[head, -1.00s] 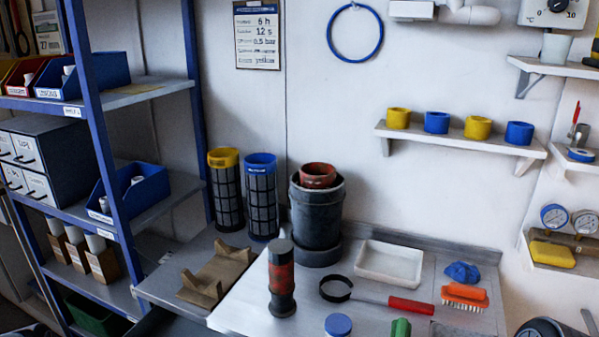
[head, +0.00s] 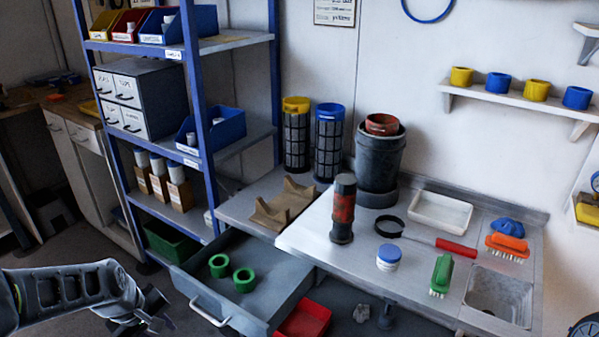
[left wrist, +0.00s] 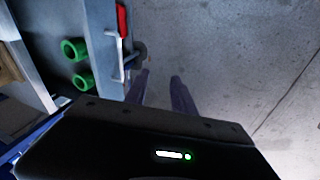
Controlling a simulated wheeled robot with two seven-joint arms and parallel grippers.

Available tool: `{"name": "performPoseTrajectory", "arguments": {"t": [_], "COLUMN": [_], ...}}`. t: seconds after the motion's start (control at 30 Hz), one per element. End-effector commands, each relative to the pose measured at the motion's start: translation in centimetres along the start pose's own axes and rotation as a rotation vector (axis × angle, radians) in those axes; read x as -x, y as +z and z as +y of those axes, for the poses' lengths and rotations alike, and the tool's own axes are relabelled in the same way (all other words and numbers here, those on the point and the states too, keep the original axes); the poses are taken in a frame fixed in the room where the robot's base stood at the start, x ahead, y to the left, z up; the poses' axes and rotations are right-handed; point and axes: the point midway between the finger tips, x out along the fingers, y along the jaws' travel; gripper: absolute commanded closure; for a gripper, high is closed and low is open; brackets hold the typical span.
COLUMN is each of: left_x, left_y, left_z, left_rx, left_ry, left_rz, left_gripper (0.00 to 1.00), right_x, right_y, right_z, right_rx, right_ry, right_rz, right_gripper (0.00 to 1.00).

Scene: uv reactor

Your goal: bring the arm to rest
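My left arm comes in at the lower left of the head view. Its gripper (head: 160,322) hangs low, left of the open grey drawer (head: 190,283), and touches nothing that I can see. In the left wrist view the two fingers of the left gripper (left wrist: 160,76) stand apart with only bare floor between them, so it is open and empty. The drawer's handle (left wrist: 122,58) and the two green rings (left wrist: 75,50) show left of the fingers. My right gripper is not in view.
The drawer juts out below the bench (head: 310,237), holding two green rings (head: 243,280). A blue-framed shelf rack (head: 196,120) stands behind my left arm. A red bin (head: 305,318) sits low, right of the drawer. The floor under the left gripper is clear.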

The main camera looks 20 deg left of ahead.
Motion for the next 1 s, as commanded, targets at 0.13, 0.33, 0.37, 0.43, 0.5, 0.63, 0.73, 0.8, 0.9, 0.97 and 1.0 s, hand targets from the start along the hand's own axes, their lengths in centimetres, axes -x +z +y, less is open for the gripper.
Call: {"name": "performPoseTrajectory", "arguments": {"t": [0.13, 0.33, 0.37, 0.43, 0.5, 0.63, 0.73, 0.8, 0.9, 0.97, 1.0], "left_x": [-1.2, -5.6, -6.4, -8.3, -10.4, -14.5, -17.3, -18.6, -19.6, -19.7, -19.7], "left_y": [-0.3, 2.2, 2.9, 4.8, 7.3, 14.0, 20.8, 25.6, 31.7, 34.4, 35.8], "left_z": [2.2, 6.2, 6.7, 7.8, 8.7, 9.5, 8.8, 7.6, 5.1, 3.6, 2.8], "left_rx": [-0.105, -0.318, -0.351, -0.427, -0.505, -0.655, -0.762, -0.818, -0.862, -0.881, -0.892], "left_ry": [0.057, 0.121, 0.128, 0.144, 0.159, 0.183, 0.197, 0.201, 0.189, 0.177, 0.171], "left_rz": [0.054, 0.085, 0.084, 0.076, 0.061, 0.000, -0.080, -0.150, -0.265, -0.328, -0.362], "left_gripper": [0.69, 0.69, 0.69, 0.69, 0.69, 0.69, 0.69, 0.69, 0.69, 0.69, 0.69], "right_x": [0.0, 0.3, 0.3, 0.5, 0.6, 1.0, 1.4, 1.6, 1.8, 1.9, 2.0], "right_y": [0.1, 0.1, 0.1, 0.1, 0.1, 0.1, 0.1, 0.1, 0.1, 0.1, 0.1], "right_z": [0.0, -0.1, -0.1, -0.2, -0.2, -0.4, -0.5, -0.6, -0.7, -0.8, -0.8], "right_rx": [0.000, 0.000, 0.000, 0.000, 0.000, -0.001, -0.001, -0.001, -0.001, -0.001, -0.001], "right_ry": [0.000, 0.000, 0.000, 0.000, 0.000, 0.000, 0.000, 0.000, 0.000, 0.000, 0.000], "right_rz": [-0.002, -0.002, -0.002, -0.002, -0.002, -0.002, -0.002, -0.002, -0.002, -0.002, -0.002], "right_gripper": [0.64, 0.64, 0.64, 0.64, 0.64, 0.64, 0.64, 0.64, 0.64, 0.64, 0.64]}}
